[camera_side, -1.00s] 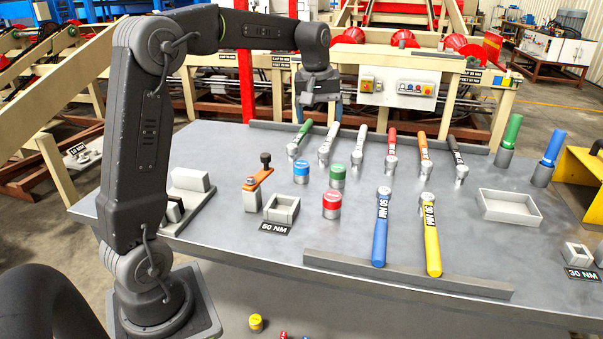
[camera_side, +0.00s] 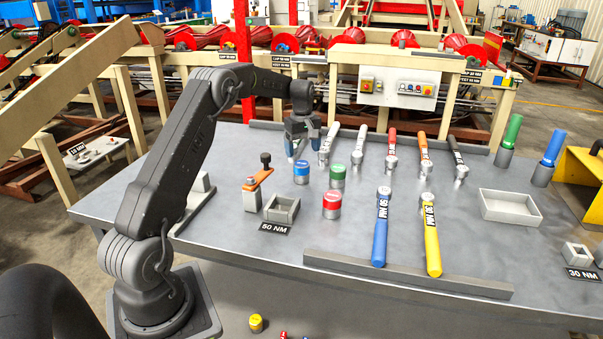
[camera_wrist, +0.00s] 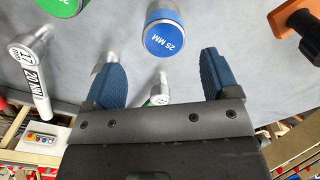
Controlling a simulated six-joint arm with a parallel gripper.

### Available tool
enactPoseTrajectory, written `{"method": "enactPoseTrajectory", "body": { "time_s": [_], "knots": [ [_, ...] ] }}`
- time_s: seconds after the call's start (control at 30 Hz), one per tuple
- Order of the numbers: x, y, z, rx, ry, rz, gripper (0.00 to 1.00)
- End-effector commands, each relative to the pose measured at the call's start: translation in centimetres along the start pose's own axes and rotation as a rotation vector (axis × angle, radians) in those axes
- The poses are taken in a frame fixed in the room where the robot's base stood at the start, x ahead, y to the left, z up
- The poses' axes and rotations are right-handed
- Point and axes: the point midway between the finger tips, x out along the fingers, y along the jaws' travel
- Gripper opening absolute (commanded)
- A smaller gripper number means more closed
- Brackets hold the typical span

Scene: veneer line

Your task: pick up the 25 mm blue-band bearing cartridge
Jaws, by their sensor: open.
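The blue-band cartridge (camera_side: 301,171) stands upright on the grey table, a short cylinder with a silver lower body. In the wrist view its blue top (camera_wrist: 164,38) reads "25 MM" and lies beyond the fingertips, roughly in line with the gap between them. My gripper (camera_side: 304,148) hangs just behind the cartridge in the side view, apart from it. In the wrist view my gripper (camera_wrist: 162,75) has its two blue fingers spread with nothing held between them.
A green-band cartridge (camera_side: 338,175) stands close right, a red-band one (camera_side: 332,204) in front. An orange-armed fixture (camera_side: 258,184) is left. Several torque wrenches, including a white one (camera_side: 329,143), stand right and behind. A square grey holder (camera_side: 282,209) is in front.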

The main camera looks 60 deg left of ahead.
Motion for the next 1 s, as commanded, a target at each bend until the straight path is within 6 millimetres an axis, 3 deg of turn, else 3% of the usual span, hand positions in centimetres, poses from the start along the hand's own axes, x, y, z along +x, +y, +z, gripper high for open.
{"method": "enactPoseTrajectory", "body": {
  "time_s": [0.23, 0.5, 0.83, 1.0],
  "knots": [
    [1.9, -0.1, 0.1, 0.001, -0.001, -0.002, 0.81],
    [5.6, -0.5, 0.2, 0.002, -0.002, 0.000, 0.81],
    [6.3, -0.5, 0.2, 0.002, 0.000, 0.003, 0.81],
    [6.2, -0.5, 0.2, 0.003, 0.000, 0.003, 0.65]
  ]
}}
